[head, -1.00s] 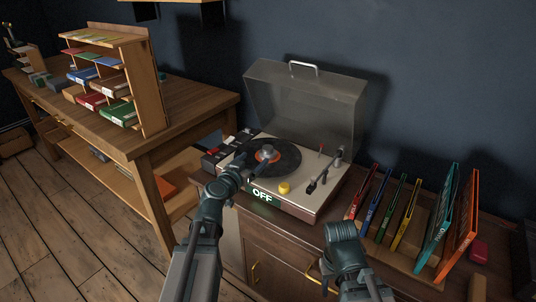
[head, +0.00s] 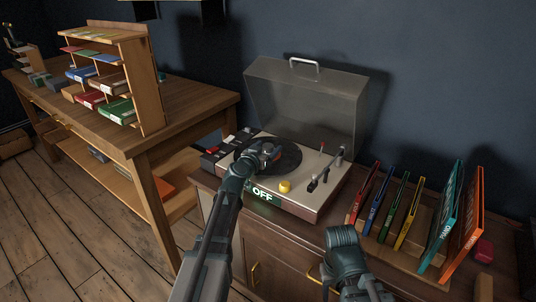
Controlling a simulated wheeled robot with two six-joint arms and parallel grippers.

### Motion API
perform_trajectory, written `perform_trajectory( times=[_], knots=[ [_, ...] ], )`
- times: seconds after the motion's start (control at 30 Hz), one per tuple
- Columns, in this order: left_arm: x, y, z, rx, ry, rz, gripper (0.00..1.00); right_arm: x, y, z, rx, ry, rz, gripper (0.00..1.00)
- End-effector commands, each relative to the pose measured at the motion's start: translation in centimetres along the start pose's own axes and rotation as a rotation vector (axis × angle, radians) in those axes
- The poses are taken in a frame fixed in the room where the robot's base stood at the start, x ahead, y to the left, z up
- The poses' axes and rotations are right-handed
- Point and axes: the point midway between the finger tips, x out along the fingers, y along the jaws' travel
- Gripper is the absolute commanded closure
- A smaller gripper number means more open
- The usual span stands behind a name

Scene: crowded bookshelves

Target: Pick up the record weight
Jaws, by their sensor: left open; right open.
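A record player (head: 318,192) with its clear lid raised stands on the cabinet, and a black record (head: 290,160) lies on its platter. My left gripper (head: 267,152) is open over the middle of the record, where the record weight sits. Its fingers largely cover the weight, and I cannot tell whether they touch it. My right gripper (head: 318,278) is open and empty, low in front of the cabinet, well away from the player.
Several upright colored records (head: 405,215) stand right of the player. The raised lid (head: 303,102) closes off the back.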

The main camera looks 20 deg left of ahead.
Motion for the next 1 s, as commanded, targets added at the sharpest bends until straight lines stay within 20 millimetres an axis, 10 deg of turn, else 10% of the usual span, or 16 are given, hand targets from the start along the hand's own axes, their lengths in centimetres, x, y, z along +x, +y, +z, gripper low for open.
perform_trajectory(
  times=[0.27, 0.73, 1.0],
  knots=[
    [0.86, 0.00, -0.07, 0.000, 0.000, 0.000, 0.15, 0.06, -0.01, 0.00, 0.000, 0.000, 0.000, 0.50],
    [0.84, 0.00, -0.06, 0.000, 0.000, 0.000, 0.96, 0.06, -0.01, 0.00, 0.000, 0.000, 0.000, 0.50],
    [0.84, -0.01, -0.08, 0.000, 0.000, 0.000, 1.00, 0.05, 0.00, 0.00, 0.000, 0.000, 0.000, 0.50]
  ],
)
